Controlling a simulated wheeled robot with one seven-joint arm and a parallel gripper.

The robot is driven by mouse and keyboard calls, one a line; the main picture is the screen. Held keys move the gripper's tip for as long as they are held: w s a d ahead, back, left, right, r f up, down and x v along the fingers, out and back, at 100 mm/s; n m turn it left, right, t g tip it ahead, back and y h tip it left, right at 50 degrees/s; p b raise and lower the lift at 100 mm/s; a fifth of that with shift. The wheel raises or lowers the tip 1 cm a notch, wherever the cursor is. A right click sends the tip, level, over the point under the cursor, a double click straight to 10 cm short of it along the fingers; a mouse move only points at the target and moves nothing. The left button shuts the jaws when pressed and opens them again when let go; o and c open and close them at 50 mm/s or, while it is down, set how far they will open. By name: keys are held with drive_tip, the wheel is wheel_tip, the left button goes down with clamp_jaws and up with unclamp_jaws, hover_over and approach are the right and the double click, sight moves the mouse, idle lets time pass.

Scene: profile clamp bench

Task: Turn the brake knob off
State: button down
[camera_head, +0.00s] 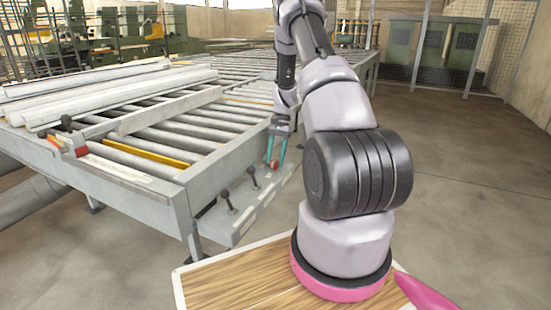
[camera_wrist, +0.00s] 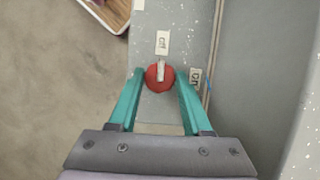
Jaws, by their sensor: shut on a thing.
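The brake knob (camera_wrist: 154,84) is a round red knob with a white pointer bar on the grey panel. In the wrist view the bar points up, toward a white label (camera_wrist: 162,42) that appears to read "Off". A second label (camera_wrist: 195,78), apparently "On", is to the knob's right. My gripper (camera_wrist: 160,78) has its two teal fingers on either side of the knob, shut on it. In the head view the red knob (camera_head: 273,164) sits between the teal fingertips of my gripper (camera_head: 276,160).
The grey panel (camera_head: 240,222) runs along the front of the roller bench (camera_head: 170,205). Two black-knobbed levers (camera_head: 228,200) (camera_head: 253,178) stand left of the brake knob. White profiles (camera_head: 120,95) lie on the rollers. The floor to the right (camera_head: 460,190) is clear.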

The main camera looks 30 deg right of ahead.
drive_tip(key=shift+c, duration=1.7)
unclamp_jaws()
drive_tip(key=shift+r, duration=0.1)
drive_tip(key=v, duration=1)
drive_tip(key=shift+r, duration=0.3)
drive_tip(key=shift+w, duration=0.1)
